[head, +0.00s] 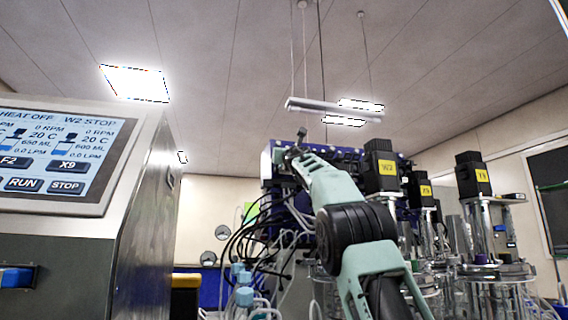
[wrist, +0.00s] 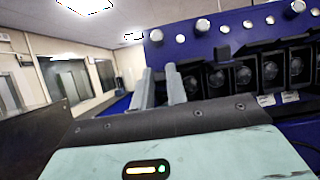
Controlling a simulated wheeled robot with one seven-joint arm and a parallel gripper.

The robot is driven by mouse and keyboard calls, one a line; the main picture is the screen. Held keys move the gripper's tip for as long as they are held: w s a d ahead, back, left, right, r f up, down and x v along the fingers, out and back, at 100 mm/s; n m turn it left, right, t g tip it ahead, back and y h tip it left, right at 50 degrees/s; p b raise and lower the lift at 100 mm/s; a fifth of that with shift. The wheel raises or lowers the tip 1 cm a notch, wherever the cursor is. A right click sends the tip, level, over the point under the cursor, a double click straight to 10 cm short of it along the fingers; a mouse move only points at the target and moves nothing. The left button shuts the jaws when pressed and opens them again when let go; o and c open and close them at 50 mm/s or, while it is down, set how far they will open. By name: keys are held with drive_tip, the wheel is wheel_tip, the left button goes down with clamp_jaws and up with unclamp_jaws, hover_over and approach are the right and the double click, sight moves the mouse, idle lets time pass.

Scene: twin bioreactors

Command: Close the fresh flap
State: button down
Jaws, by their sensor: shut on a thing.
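My gripper (wrist: 162,86) shows in the wrist view as two grey fingers close together, beside the left end of the dark blue pump unit (wrist: 196,42). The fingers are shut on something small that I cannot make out. A row of dark pump heads (wrist: 243,74) with round fronts lies right of the fingers, with a dark bar along the top. I cannot tell which part is the fresh flap. In the head view the blue unit (head: 268,165) stands behind my raised arm, and the fingertips cannot be made out.
A control cabinet with a lit screen (head: 62,155) stands close on the left. Glass vessels with black motors (head: 380,170) stand right of my arm. Black tubing (head: 240,243) and blue-capped bottles (head: 244,296) crowd below the unit. Free space lies above.

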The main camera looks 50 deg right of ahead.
drive_tip(key=shift+f+b, duration=0.1)
drive_tip(key=shift+b, duration=0.25)
idle(0.3)
drive_tip(key=c, duration=1.4)
unclamp_jaws()
drive_tip(key=shift+h, duration=0.3)
drive_tip(key=shift+s+a+f+b, duration=0.25)
drive_tip(key=shift+s+f+b, duration=0.15)
drive_tip(key=shift+b, duration=0.3)
drive_tip(key=b+v, duration=1.2)
drive_tip(key=v, duration=0.4)
drive_tip(key=shift+s, duration=0.1)
